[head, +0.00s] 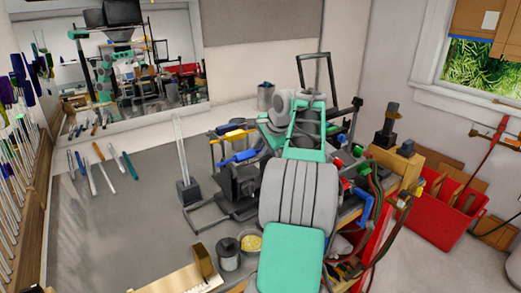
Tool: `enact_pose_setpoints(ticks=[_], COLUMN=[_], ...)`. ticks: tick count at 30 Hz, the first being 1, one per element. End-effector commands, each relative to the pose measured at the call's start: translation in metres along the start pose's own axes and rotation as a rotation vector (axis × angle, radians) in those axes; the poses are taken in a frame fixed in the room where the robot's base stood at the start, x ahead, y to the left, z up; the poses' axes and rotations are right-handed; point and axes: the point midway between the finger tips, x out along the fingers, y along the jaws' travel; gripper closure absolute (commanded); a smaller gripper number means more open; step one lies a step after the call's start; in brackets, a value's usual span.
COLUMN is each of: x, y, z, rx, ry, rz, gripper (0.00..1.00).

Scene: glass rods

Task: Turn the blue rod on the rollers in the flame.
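My own arm, teal and grey, reaches up the middle of the head view and covers much of the burner and roller area. My gripper cannot be made out; the arm hides whatever is at its end. A dark metal stand (236,182) with bars and arms stands just left of my arm. A short blue piece (240,157) lies across its top, beside a yellow and orange bar (235,135); I cannot tell whether this is the blue rod. No flame is visible and the rollers cannot be told apart.
Several thin tools (97,170) lie on the grey bench mat (125,215), which is clear in front. An upright pale rod stands in a dark block (189,191). Rods fill a left rack; hoses and a red bin (445,225) are right.

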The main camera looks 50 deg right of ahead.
Motion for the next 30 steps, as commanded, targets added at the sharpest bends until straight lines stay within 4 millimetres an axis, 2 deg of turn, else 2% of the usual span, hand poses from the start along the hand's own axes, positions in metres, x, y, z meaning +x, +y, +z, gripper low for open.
enact_pose_setpoints(ticks=[3, 11, 14, 18, 22, 27, 29, 30], x=[-0.001, -0.004, -0.017, -0.048, -0.07, -0.079, -0.077, -0.076], y=[-0.001, -0.001, -0.002, -0.002, -0.002, -0.001, -0.003, -0.006], z=[0.0, -0.001, -0.001, -0.002, -0.001, 0.001, 0.01, 0.022], rx=[0.0, 0.0, 0.0, 0.0, 0.0, -0.002, -0.023, -0.055], ry=[0.001, 0.002, 0.003, 0.005, 0.003, 0.0, -0.005, -0.011], rz=[-0.001, -0.002, -0.004, -0.004, -0.002, -0.001, 0.0, 0.0], gripper=[0.65, 0.65, 0.65, 0.65, 0.65, 0.65, 0.65, 0.65])
